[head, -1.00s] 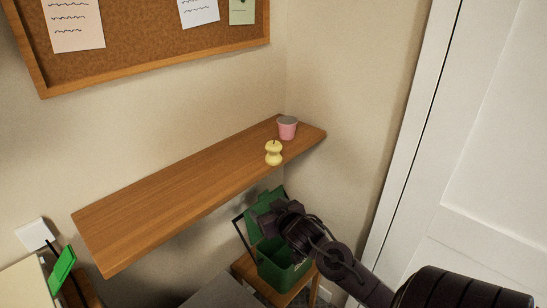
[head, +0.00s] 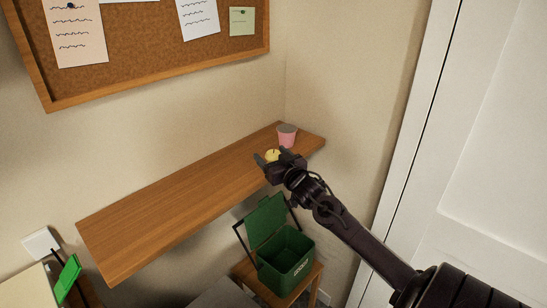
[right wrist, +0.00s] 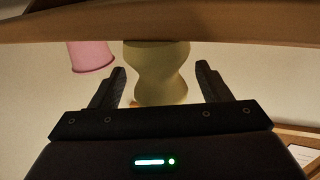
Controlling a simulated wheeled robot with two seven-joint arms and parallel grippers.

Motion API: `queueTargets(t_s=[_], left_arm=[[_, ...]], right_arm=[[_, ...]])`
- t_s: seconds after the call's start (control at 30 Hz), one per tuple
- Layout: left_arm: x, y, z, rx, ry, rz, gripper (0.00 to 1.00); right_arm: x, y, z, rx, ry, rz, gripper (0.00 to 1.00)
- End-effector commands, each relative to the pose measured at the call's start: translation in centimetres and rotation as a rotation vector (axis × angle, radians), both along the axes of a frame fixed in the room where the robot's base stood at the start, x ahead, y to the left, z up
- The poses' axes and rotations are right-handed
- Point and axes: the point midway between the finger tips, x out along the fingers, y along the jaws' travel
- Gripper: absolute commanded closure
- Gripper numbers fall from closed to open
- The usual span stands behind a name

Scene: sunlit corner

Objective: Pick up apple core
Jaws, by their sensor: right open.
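The pale yellow apple core (head: 273,154) stands upright near the right end of the wooden shelf (head: 180,200). My right gripper (head: 270,158) is open at the shelf's front edge, partly hiding the core in the head view. In the right wrist view, which shows the scene upside down, the core (right wrist: 158,78) lies between the two spread fingers, with a gap visible on each side. My left gripper is not in view.
A pink cup (head: 287,136) stands on the shelf just behind the core. Below the shelf, an open green bin (head: 287,262) with a raised lid sits on a wooden stool (head: 307,284). A corkboard (head: 150,60) hangs above. The shelf's left part is clear.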

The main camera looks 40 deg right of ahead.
Motion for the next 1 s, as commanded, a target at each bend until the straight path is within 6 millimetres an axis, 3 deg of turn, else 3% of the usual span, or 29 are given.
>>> queueTargets(t_s=[0.37, 0.73, 1.0], left_arm=[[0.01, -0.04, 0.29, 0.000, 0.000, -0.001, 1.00], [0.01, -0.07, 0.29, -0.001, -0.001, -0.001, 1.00], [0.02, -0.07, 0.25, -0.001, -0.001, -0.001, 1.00]], right_arm=[[1.00, -0.20, -0.14, -0.001, 0.002, 0.000, 0.30], [0.98, -0.20, -0.14, -0.001, 0.002, 0.000, 0.77], [0.99, -0.19, -0.01, -0.001, 0.001, 0.000, 0.78]])
